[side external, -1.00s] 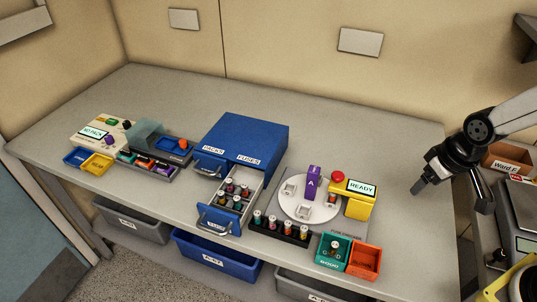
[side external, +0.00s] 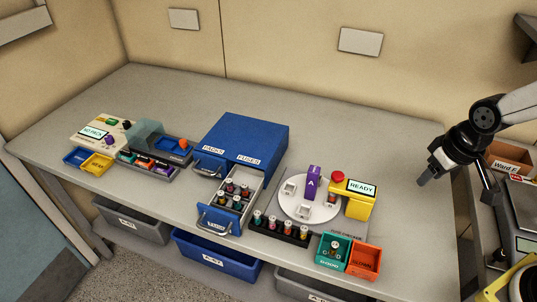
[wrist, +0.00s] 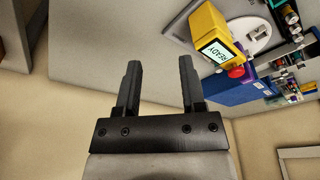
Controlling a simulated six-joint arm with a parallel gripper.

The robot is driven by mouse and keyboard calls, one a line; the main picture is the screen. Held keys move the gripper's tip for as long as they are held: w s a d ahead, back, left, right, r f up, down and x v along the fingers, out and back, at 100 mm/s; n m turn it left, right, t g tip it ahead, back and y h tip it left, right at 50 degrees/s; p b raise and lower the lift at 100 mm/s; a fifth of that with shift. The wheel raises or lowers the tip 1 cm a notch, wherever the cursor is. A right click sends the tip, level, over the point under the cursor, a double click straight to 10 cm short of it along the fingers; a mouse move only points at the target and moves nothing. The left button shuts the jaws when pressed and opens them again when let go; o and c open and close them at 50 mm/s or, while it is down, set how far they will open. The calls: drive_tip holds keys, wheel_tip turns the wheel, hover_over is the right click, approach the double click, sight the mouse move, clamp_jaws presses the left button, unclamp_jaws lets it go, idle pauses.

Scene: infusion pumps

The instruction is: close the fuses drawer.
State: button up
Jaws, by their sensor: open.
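The fuses drawer (side external: 218,217) is pulled out of the right half of the blue cabinet (side external: 249,134), under the FUSES label. It has a blue front with a grey handle, and several small fuses stand in its compartments. The packs drawer (side external: 206,166) beside it looks shut. My gripper (side external: 424,179) is at the right end of the bench, above it and far from the drawer. In the wrist view my gripper (wrist: 158,82) has its two dark fingers apart with nothing between them.
The fuse checker (side external: 305,197) with its yellow READY box (side external: 359,196) stands between my gripper and the cabinet. A black rack of fuses (side external: 280,230), a green bin (side external: 333,249) and an orange bin (side external: 364,259) stand near the front edge. The bench behind the cabinet is clear.

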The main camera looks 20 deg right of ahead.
drive_tip(key=w+a+r+m+t+y, duration=0.15)
drive_tip(key=w+a+t, duration=0.25)
drive_tip(key=w+a, duration=0.45)
drive_tip(key=w+a+r+m+t+y, duration=0.1)
drive_tip(key=w+a+m+t+y, duration=0.3)
drive_tip(key=a, duration=0.8)
drive_tip(key=s+a+m+t+y, duration=0.1)
drive_tip(key=s+a+m+t, duration=0.15)
drive_tip(key=a, duration=0.75)
drive_tip(key=s+a+m+t+y, duration=0.1)
drive_tip(key=s+a+m+t, duration=0.2)
drive_tip(key=a, duration=0.6)
drive_tip(key=t, duration=0.1)
approach(209, 230)
drive_tip(key=w, duration=0.2)
drive_tip(key=shift+w+a+f+m, duration=0.1)
drive_tip(key=shift+a+f+m, duration=0.2)
drive_tip(key=shift+a, duration=0.15)
drive_tip(key=shift+x, duration=3.95)
